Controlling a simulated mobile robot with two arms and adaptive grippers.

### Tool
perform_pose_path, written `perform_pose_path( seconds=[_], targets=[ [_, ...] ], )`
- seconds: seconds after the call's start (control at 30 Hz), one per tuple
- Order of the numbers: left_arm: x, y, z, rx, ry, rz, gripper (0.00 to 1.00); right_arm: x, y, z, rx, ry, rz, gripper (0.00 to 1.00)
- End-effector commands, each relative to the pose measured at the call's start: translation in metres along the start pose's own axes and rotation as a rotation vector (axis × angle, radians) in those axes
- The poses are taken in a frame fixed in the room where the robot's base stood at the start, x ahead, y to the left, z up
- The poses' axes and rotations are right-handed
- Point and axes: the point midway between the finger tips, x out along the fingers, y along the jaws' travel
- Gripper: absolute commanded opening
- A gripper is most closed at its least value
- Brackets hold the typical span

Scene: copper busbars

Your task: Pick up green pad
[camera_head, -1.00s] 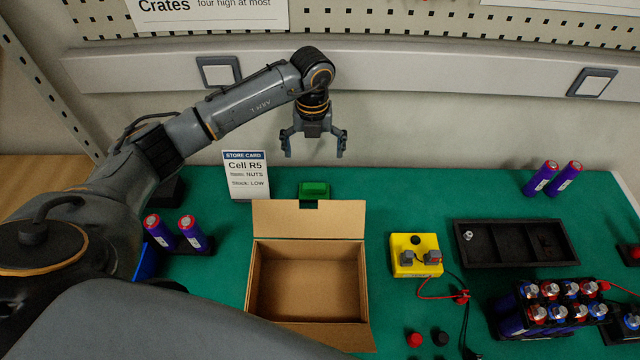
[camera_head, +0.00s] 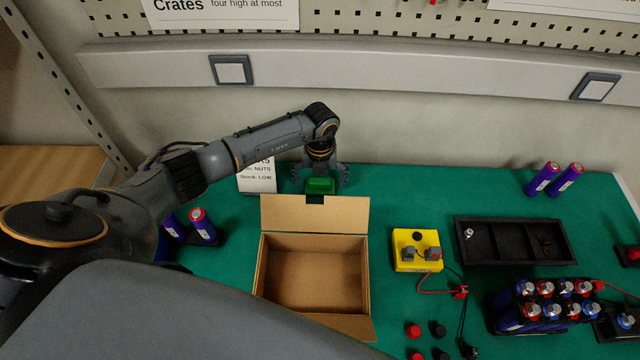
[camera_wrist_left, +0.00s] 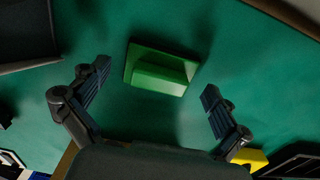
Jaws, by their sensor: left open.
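The green pad (camera_head: 320,186) sits on the green mat behind the open cardboard box in the head view. It shows as a green block with a wider base in the left wrist view (camera_wrist_left: 160,70). My left gripper (camera_head: 321,180) is open above the pad, with its fingers to either side. In the left wrist view the open fingers (camera_wrist_left: 154,92) are apart from the pad, which lies ahead of and between them. My right gripper is not in view.
The open cardboard box (camera_head: 314,218) stands just in front of the pad. A store card (camera_head: 257,180) stands to its left, partly behind my arm. A yellow switch box (camera_head: 416,250) and a black tray (camera_head: 515,262) lie to the right. The mat right of the pad is clear.

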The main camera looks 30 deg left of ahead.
Motion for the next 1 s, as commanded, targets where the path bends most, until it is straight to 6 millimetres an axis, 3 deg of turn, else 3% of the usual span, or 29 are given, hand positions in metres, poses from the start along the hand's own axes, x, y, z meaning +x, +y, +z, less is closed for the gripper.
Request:
perform_pose_path(
  seconds=[0.13,0.17,0.5,0.83,1.0],
  targets=[
    [0.000,0.000,0.000,0.000,0.000,0.000,1.00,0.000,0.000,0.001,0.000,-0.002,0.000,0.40],
    [0.000,0.000,0.000,0.000,0.000,0.000,0.96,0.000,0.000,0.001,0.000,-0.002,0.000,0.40],
    [0.000,0.000,0.000,0.000,0.000,0.000,0.28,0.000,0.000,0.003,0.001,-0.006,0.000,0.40],
    [0.000,0.000,-0.002,0.001,0.004,0.001,0.28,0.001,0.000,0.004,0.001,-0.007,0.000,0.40],
    [-0.022,0.000,0.000,0.002,-0.001,0.000,0.28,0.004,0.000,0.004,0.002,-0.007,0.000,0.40]
  ],
)
